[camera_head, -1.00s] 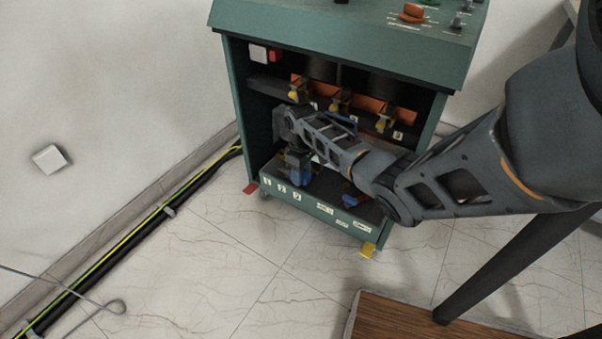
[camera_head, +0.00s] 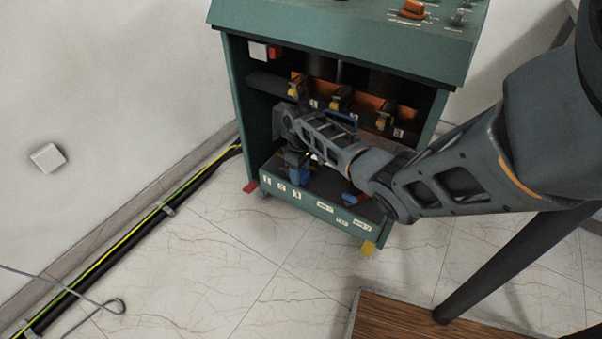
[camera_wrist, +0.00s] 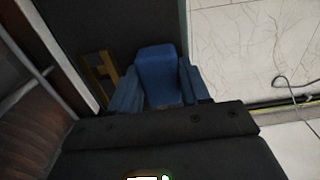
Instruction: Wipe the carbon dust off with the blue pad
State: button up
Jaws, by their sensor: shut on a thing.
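My gripper (camera_head: 300,172) is inside the open front of the green cabinet (camera_head: 345,40), low on the left, above the cabinet's floor ledge. In the wrist view, my gripper (camera_wrist: 158,92) has its blue fingers on both sides of a blue block, the blue pad (camera_wrist: 158,70), and is shut on it. In the head view the pad cannot be told apart from the blue fingertips. I cannot make out any carbon dust. Whether the pad touches a surface is hidden.
Several yellow-tipped contacts (camera_head: 340,98) line an orange-brown bar above my gripper. Another blue item (camera_head: 352,199) lies on the ledge to the right. Numbered labels mark the front lip (camera_head: 310,207). Cables (camera_head: 130,232) run along the wall. A wooden surface (camera_head: 420,322) is at front.

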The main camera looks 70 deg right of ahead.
aim_at(284, 172)
jog(key=shift+w+d+b, duration=0.25)
jog(key=shift+w+b, duration=0.35)
jog(key=shift+w, duration=0.5)
jog(key=shift+w+d+f+b, duration=0.1)
jog(key=shift+w+d+b, duration=0.1)
jog(key=shift+w+b, duration=0.7)
jog(key=shift+w+d+f+b, duration=0.1)
jog(key=shift+w+d+b, duration=0.1)
jog(key=shift+w+b, duration=0.7)
jog(key=shift+w+d+r+b, duration=0.15)
jog(key=shift+w+b, duration=0.3)
jog(key=shift+w, duration=0.25)
jog(key=shift+w+d+b, duration=0.2)
jog(key=shift+w+b, duration=0.2)
jog(key=shift+w, duration=0.25)
jog(key=shift+w+d+r+b, duration=0.15)
jog(key=shift+w+b, duration=0.3)
jog(key=shift+w, duration=0.25)
jog(key=shift+s+d+f+b, duration=0.15)
jog(key=shift+d+b, duration=0.25)
jog(key=shift+d, duration=0.3)
jog(key=shift+s+p, duration=0.45)
jog(key=shift+p, duration=0.2)
jog(key=shift+s+a+p, duration=0.15)
jog(key=shift+s+p, duration=0.5)
jog(key=shift+p, duration=0.15)
jog(key=shift+s+a+p, duration=0.1)
jog(key=shift+s+p, duration=0.2)
jog(key=shift+s, duration=0.05)
jog(key=shift+s, duration=0.1)
